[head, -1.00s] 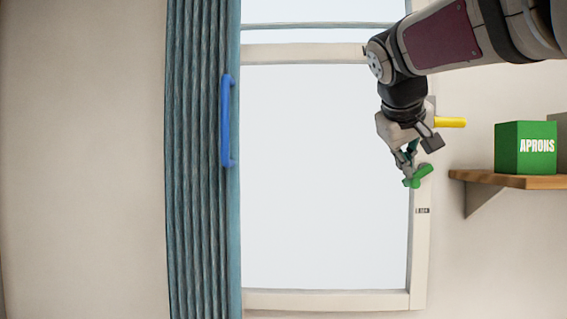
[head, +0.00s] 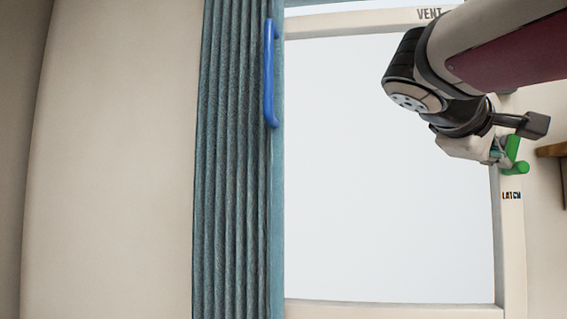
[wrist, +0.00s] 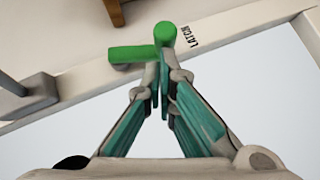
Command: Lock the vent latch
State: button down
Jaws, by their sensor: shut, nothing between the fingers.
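The green vent latch (head: 515,160) is on the right side of the window frame (head: 510,240), above the printed word LATCH. In the wrist view the latch (wrist: 135,53) shows a bar and a round knob. My gripper (head: 497,152) is at the latch, on its left side in the head view. In the wrist view my gripper (wrist: 160,65) has its fingertips together, right at the corner between bar and knob. The fingers look to be touching or very close to the latch; nothing is held between them.
A teal curtain (head: 235,170) with a blue handle (head: 270,75) hangs left of the window. The frame's top rail (head: 370,22) reads VENT. A wooden shelf edge (head: 552,150) is at the far right. The pale pane (head: 390,220) lies behind my arm.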

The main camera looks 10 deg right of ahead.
jog(key=f+n+h+b, duration=0.1)
jog(key=b, duration=0.2)
jog(key=shift+s+d+f, duration=0.1)
jog(key=shift+d+f, duration=0.05)
jog(key=shift+d, duration=0.35)
dwell(0.5)
